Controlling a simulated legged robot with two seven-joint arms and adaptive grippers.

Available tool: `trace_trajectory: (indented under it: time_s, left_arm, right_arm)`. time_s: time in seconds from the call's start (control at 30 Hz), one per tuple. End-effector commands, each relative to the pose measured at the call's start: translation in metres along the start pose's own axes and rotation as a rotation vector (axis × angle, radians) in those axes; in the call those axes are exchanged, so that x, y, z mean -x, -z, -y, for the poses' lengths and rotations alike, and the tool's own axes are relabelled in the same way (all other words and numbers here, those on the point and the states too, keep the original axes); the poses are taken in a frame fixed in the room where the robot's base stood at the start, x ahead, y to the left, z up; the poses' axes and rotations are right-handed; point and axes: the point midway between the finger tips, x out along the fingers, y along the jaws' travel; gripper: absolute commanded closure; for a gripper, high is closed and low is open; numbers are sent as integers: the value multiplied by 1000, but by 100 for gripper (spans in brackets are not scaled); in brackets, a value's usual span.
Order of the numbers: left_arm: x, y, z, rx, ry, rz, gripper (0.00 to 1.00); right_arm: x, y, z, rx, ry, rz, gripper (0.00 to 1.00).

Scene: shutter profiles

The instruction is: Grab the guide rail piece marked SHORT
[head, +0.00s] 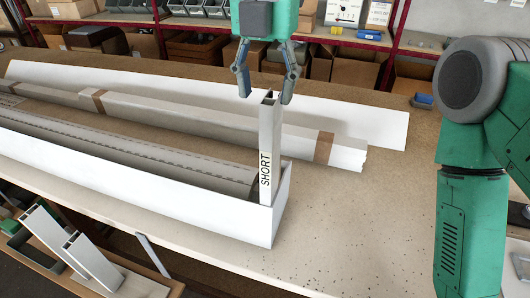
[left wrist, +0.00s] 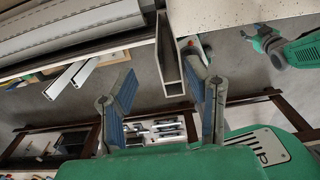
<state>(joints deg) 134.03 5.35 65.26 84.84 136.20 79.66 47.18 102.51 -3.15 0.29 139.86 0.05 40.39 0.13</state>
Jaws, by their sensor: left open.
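The guide rail piece marked SHORT (head: 267,150) is a pale grey hollow profile with black lettering. It stands upright at the right end of a long white box (head: 276,218); its foot is hidden by the box wall. My left gripper (head: 265,97) is above it, pointing down, with its fingers apart on either side of the piece's top end. In the left wrist view the end of the piece (left wrist: 170,72) shows between the spread fingers (left wrist: 160,68); I cannot tell whether either finger touches it. My right arm shows at the right of the head view, its gripper out of frame.
Grey slatted profiles (head: 130,150) lie in the box. Behind it lie a long taped bundle (head: 225,124) and a white panel (head: 370,122). Other profile pieces (head: 92,262) lean in a crate at lower left.

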Motion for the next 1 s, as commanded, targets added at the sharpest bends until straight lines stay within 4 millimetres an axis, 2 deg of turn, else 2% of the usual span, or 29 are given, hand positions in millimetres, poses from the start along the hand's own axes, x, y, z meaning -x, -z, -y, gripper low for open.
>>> trace_trajectory:
  time_s: [0.13, 0.4, 0.7, 0.77, 0.8, 0.83, 1.0]
  left_arm:
    - [-11, 4, 3, -4, -4, -1, 57]
    - [-49, 9, 1, -2, -1, -1, 57]
    - [-54, 10, -1, -1, 2, 2, 57]
    - [-53, 10, 0, -2, 1, 2, 78]
    - [-53, 10, 1, -2, 0, 2, 92]
    - [-54, 9, 2, -2, -1, 2, 100]
    - [-53, 9, 2, -2, -1, 2, 100]
  right_arm:
    - [1, 0, 0, 0, 0, -1, 60]
    - [4, 0, 0, -1, -1, 0, 60]
    - [4, 0, 0, 0, 0, -1, 60]
    - [4, 0, 0, 0, 0, -1, 60]
    - [4, 0, 0, 0, 0, -1, 60]
    - [4, 0, 0, 0, 0, -1, 60]
    - [4, 0, 0, 0, 0, -1, 60]
